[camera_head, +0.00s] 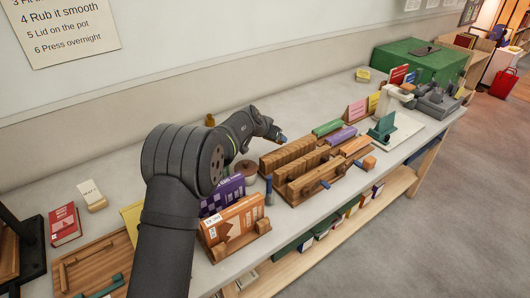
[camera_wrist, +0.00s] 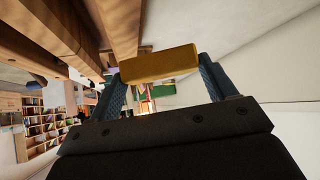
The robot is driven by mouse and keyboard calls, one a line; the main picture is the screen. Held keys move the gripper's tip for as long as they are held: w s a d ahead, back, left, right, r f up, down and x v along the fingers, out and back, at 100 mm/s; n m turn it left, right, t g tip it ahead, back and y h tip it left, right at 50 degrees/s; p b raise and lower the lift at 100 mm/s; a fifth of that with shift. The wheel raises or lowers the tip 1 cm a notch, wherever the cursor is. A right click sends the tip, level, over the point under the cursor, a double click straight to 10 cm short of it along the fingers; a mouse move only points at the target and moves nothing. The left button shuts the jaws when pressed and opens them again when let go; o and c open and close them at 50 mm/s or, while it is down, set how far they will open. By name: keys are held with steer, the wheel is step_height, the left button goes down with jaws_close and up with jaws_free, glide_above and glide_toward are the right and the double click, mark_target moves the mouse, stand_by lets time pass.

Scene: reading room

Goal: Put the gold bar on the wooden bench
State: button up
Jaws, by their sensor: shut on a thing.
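My gripper (camera_wrist: 162,68) is shut on the gold bar (camera_wrist: 160,62). The bar is a yellow-gold block that spans the gap between the two blue fingers in the wrist view. In the head view, my gripper (camera_head: 281,138) is beyond the slatted wooden rack (camera_head: 288,158), over the back part of the counter. The bar cannot be made out there. In the wrist view, wooden beams (camera_wrist: 120,25) are close to the bar at upper left; I cannot tell whether they touch it. I cannot tell for sure which wooden piece is the bench.
The grey counter (camera_head: 225,133) is crowded. An orange book (camera_head: 232,222) and a purple book (camera_head: 222,195) stand near my arm. A wooden press with blue handles (camera_head: 308,183) is in front of the rack. A green box (camera_head: 415,62) stands at the far end. Bare counter lies along the wall.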

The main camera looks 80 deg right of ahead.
glide_above(248, 155)
step_height(248, 155, down, 8)
steer(key=shift+s+d+r, duration=0.1)
steer(key=shift+s+r, duration=0.05)
steer(key=shift+r, duration=0.1)
steer(key=shift+f, duration=2)
steer(key=shift+f, duration=0.15)
steer(key=o, duration=1.3)
steer(key=shift+w+a+r, duration=0.2)
steer(key=shift+a+r, duration=0.05)
steer(key=shift+r, duration=0.15)
steer(key=shift+v, duration=3.35)
